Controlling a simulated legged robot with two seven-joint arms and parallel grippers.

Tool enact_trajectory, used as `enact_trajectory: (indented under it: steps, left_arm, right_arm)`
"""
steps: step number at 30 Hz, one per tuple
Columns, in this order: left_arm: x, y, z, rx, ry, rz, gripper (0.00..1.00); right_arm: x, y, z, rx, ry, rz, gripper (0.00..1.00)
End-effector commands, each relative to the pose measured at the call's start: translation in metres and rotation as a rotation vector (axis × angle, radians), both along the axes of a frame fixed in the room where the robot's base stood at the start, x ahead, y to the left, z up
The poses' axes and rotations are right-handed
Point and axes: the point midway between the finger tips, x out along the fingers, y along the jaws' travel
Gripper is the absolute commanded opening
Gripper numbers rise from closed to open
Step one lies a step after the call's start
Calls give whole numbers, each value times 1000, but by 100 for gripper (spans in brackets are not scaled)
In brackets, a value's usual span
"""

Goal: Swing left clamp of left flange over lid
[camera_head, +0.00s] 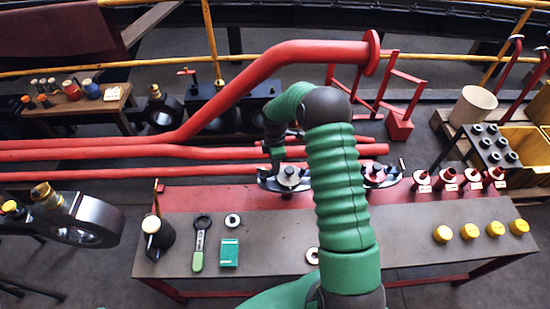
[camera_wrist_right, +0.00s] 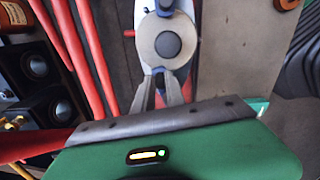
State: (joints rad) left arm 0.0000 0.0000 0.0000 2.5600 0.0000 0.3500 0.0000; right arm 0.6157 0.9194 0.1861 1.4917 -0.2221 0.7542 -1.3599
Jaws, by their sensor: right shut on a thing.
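The left flange (camera_head: 289,184) stands on the red back strip of the bench, with a pale round lid with a dark centre on top. The lid (camera_wrist_right: 168,45) fills the upper middle of the right wrist view. Dark clamp parts show at the flange's left and right sides in the head view. My right gripper (camera_head: 273,168) reaches down at the flange's left side. In the wrist view its fingers (camera_wrist_right: 159,80) close on a small dark bluish part at the lid's edge, which looks like the left clamp (camera_wrist_right: 157,71). My left gripper is not in view.
A second flange (camera_head: 378,174) stands to the right, partly behind my green arm. Red pipes (camera_head: 90,154) run close behind and left. Yellow caps (camera_head: 470,231) line the right.

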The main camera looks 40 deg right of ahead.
Motion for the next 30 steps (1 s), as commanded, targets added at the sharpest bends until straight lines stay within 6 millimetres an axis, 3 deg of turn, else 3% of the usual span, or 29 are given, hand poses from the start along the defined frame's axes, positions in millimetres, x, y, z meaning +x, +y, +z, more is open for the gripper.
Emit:
enact_trajectory:
  steps: [1, 13, 30]
  left_arm:
    - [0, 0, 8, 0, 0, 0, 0]
    - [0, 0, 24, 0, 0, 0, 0]
    - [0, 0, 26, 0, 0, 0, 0]
  right_arm:
    - [1, 8, 5, 9, -3, -30, 0]
    - [-6, 12, 2, 8, -5, -265, 0]
    - [-6, 12, 1, 7, -9, -319, 0]
